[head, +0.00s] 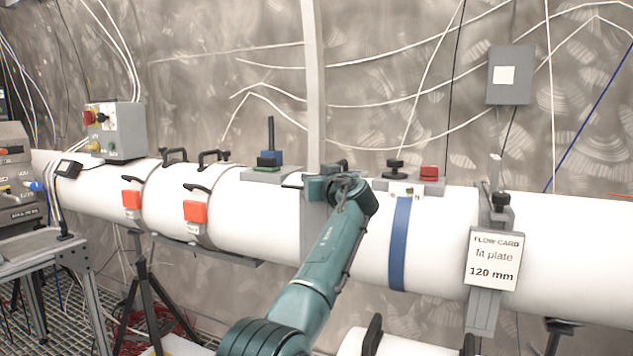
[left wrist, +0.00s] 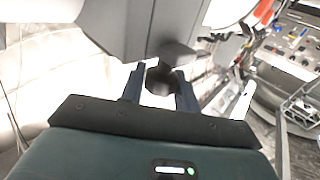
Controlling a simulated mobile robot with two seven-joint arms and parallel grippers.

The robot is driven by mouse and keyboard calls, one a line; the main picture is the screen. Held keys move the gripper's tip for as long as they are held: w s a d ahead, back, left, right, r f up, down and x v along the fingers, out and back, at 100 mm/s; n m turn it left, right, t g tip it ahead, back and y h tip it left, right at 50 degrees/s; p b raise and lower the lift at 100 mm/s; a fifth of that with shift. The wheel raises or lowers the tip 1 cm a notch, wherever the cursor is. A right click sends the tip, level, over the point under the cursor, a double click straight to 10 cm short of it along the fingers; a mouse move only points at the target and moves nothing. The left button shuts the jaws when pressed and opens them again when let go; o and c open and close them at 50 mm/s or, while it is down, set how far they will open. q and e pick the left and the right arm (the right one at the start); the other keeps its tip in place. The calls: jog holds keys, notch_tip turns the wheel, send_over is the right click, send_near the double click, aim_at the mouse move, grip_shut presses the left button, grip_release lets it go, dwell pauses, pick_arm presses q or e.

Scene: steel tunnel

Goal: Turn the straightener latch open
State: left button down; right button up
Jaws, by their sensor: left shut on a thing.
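My left arm reaches up from the bottom middle of the head view to the white pipe (head: 262,215). My left gripper (head: 322,187) is at a grey band around the pipe, and the arm's wrist hides most of that spot. In the left wrist view, my left gripper (left wrist: 160,74) is shut on a dark knob, taken to be the latch (left wrist: 160,84), which sticks out from a grey block (left wrist: 125,28). A finger stands on each side of it. How far the latch is turned cannot be told. My right gripper is not in view.
A flow card (head: 493,259) hangs on the pipe at the right. Two orange latches (head: 195,212) and black handles (head: 212,156) are on the left section. A blue band (head: 400,243) circles the pipe. A separate white part (head: 400,345) lies at the bottom.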

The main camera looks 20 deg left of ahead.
pick_arm(q)
jog(key=c, duration=1)
grip_release()
jog(key=shift+c, duration=0.2)
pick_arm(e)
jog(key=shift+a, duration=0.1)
pick_arm(q)
jog(key=shift+s, duration=0.1)
jog(key=shift+s+d+f, duration=0.1)
jog(key=shift+s+d, duration=0.1)
jog(key=shift+d, duration=0.05)
jog(key=b+v, duration=0.1)
jog(key=v, duration=1.1)
jog(key=shift+s+b, duration=0.2)
jog(key=shift+b, duration=0.2)
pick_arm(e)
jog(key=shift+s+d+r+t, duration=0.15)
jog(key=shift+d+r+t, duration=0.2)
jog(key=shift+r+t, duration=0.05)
pick_arm(q)
jog(key=shift+d, duration=0.1)
